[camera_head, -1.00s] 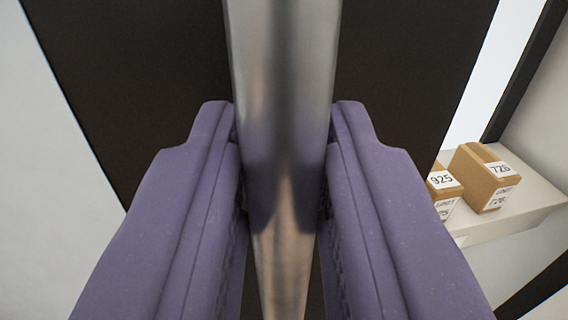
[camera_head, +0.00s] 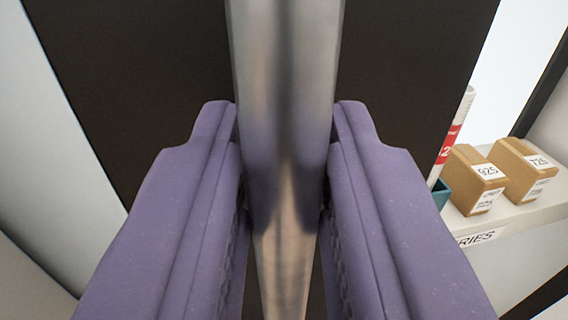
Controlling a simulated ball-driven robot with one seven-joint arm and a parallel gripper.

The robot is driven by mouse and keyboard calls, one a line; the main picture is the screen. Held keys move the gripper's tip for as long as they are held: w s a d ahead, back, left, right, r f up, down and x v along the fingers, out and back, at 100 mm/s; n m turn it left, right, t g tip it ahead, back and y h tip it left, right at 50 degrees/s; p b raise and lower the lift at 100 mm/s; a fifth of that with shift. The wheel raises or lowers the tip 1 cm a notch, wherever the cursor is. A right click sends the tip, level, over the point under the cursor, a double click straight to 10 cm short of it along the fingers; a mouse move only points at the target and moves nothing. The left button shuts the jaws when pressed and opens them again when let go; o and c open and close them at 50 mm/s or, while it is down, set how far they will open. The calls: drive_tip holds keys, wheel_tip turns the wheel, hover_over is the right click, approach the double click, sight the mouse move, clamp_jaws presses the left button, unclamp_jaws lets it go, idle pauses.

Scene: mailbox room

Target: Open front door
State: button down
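A long round metal handle bar (camera_head: 285,75) runs from top to bottom through the middle of the view. Behind it is a dark brown door panel (camera_head: 150,70), seen on both sides of the bar. My gripper (camera_head: 285,165) has its two purple fingers on either side of the bar, pressed against it, so it is shut on the bar. The lower ends of the fingers run out of the picture. The door's hinges and outer edges are not clearly shown.
A pale wall (camera_head: 45,180) is at the left.

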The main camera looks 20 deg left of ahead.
drive_tip(key=c, duration=1.1)
unclamp_jaws()
drive_tip(key=shift+a, duration=0.15)
drive_tip(key=p+v, duration=0.2)
drive_tip(key=v, duration=0.6)
drive_tip(key=shift+w+r, duration=0.1)
